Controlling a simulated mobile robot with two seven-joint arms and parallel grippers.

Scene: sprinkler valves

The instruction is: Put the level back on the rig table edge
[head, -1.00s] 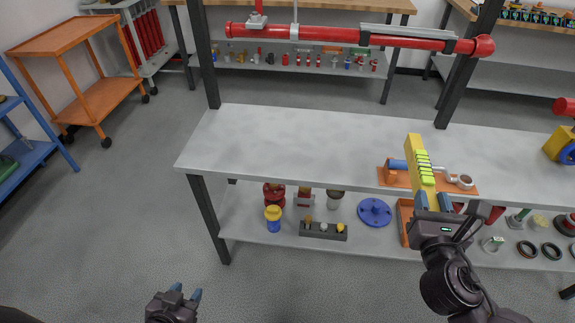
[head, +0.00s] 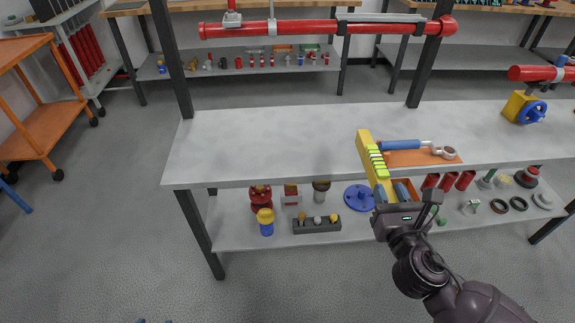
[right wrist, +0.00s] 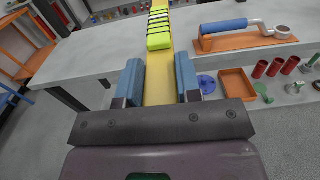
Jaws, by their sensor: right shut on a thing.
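The level is a yellow bar (head: 364,146) with bright yellow-green blocks and dark bands along it. My right gripper (head: 391,196) is shut on its near end, at the front edge of the grey rig table (head: 270,140). The level points away from me and its far end shows over the tabletop; I cannot tell whether it touches the table. In the right wrist view the level (right wrist: 158,92) runs between the two blue fingers (right wrist: 160,85). Only the blue fingertips of my left gripper (head: 154,321) show, apart, at the bottom edge of the head view.
A blue-handled tool (head: 401,145) lies on an orange board (head: 425,157) just right of the level. A yellow valve with a blue wheel (head: 530,110) is at the far right. The tabletop's left part is clear. Red pipe (head: 300,29) spans above; fittings fill the lower shelf.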

